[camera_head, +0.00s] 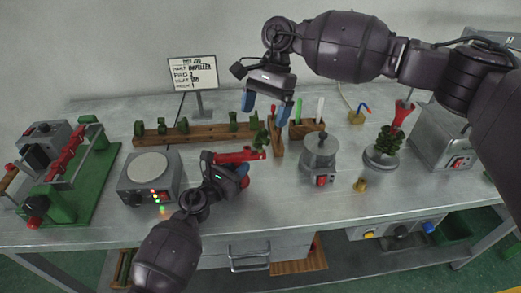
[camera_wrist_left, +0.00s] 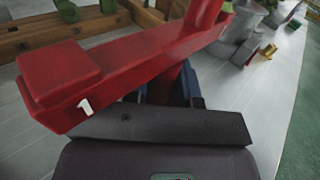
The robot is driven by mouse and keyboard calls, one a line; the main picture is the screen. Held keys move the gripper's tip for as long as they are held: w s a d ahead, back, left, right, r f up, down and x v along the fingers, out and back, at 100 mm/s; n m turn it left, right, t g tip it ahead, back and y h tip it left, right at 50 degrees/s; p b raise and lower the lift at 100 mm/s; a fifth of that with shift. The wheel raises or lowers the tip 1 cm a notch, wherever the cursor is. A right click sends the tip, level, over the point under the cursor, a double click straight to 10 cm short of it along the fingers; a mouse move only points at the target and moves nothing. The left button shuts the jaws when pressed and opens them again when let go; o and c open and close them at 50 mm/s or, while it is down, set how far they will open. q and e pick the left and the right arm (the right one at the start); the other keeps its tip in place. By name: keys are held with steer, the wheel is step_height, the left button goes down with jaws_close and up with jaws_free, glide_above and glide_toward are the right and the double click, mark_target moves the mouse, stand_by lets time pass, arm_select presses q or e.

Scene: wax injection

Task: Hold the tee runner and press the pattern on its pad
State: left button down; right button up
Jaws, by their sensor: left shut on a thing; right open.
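The red tee runner (camera_head: 238,156) is level just above the table in the head view. My left gripper (camera_head: 242,174) is shut on it from below. In the left wrist view the runner (camera_wrist_left: 135,65) crosses above the blue fingers, with a raised pad and the number 1 at its left end. A green pattern (camera_head: 262,138) shows at the runner's right end in the head view; I cannot tell whether it touches the runner. Other green patterns (camera_head: 183,125) stand on a wooden rack (camera_head: 205,134). My right gripper (camera_head: 267,108) is open and empty, above the rack's right end.
A hotplate (camera_head: 150,178) stands left of my left gripper. A wooden tool block (camera_head: 306,129) and a sign (camera_head: 193,75) are behind. A green-based machine (camera_head: 75,185) fills the left.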

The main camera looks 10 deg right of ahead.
arm_select(q)
steer(key=c, duration=0.8)
jaws_free()
steer(key=shift+c, duration=0.2)
steer(key=shift+a, duration=0.1)
